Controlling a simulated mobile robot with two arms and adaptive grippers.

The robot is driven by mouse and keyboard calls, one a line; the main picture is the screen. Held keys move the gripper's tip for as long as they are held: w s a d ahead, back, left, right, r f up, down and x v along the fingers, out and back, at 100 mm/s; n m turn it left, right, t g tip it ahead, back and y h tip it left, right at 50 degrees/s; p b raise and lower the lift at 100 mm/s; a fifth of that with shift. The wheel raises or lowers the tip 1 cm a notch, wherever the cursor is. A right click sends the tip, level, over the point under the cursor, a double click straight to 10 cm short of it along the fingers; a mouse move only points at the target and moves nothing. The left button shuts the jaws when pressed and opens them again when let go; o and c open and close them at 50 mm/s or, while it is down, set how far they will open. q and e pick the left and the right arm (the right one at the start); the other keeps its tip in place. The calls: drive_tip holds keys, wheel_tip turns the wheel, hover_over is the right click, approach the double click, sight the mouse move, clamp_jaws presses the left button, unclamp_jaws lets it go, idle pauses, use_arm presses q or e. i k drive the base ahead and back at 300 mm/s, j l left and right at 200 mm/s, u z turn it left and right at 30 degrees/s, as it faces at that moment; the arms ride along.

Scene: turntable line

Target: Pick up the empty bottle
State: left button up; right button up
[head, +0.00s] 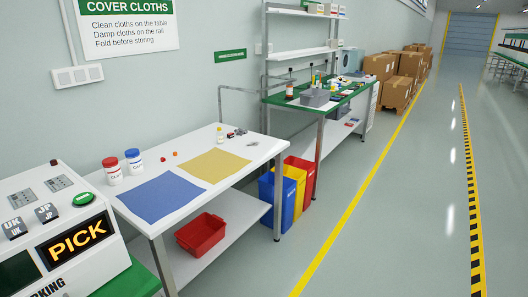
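A small pale bottle (220,135) stands upright near the back edge of the white table (255,152), behind the yellow cloth. Farther off, a dark bottle (290,88) with a light label stands upright on the green workbench, with another bottle or two beyond it. These are too small to tell which one is empty. Neither of my grippers is in view.
On the white table are a red-lidded jar (112,173), a blue-lidded jar (134,163), a blue cloth (161,196) and a yellow cloth (213,165). A red basket (201,234) sits on its lower shelf. Coloured bins (297,186) stand beyond. The floor at right is clear.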

sight(219, 134)
drive_tip(key=i+l+u, duration=0.2)
drive_tip(key=i, duration=0.4)
drive_tip(key=i+u, duration=0.2)
drive_tip(key=i, duration=0.35)
drive_tip(key=l, duration=0.05)
